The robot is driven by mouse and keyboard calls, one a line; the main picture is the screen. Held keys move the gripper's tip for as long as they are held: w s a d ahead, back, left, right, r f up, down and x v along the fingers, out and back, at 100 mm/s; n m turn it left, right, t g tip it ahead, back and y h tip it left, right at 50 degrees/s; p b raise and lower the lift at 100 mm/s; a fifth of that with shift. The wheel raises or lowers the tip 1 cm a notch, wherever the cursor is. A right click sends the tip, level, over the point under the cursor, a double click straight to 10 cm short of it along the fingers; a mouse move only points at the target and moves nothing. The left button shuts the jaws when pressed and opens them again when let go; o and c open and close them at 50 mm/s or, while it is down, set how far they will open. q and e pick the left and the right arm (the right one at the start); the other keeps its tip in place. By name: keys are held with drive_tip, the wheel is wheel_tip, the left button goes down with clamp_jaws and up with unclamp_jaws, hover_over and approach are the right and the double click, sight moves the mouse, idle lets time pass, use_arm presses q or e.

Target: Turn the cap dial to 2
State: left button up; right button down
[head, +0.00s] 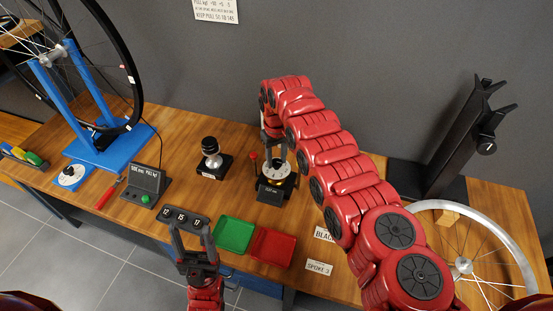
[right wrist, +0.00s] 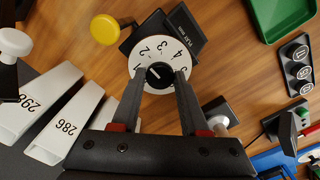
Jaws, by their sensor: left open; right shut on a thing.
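The cap dial (right wrist: 148,88) is a round white disc with numbers around its edge and a black knob (right wrist: 159,75) at its centre. In the right wrist view I read 1, 2, 3 and 4 on the side away from my gripper. The knob's exact setting is too small to tell. In the head view the dial (head: 271,172) sits on a small black device at mid-table. My right gripper (right wrist: 161,77) is shut on the knob from both sides. My left gripper (head: 191,232) is open and empty at the table's front edge, by the black numbered block (head: 185,219).
Green (head: 235,233) and red (head: 271,246) trays lie in front of the dial device. A black-knobbed stand (head: 211,160) is left of it. A blue wheel stand (head: 103,150) is far left, a black stand (head: 450,140) and a wheel rim (head: 520,235) right.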

sight(276, 162)
idle(0.4)
drive_tip(key=shift+c, duration=2.1)
unclamp_jaws()
drive_tip(key=shift+r, duration=0.1)
wheel_tip(276, 162, up, 17)
drive_tip(key=p, duration=0.2)
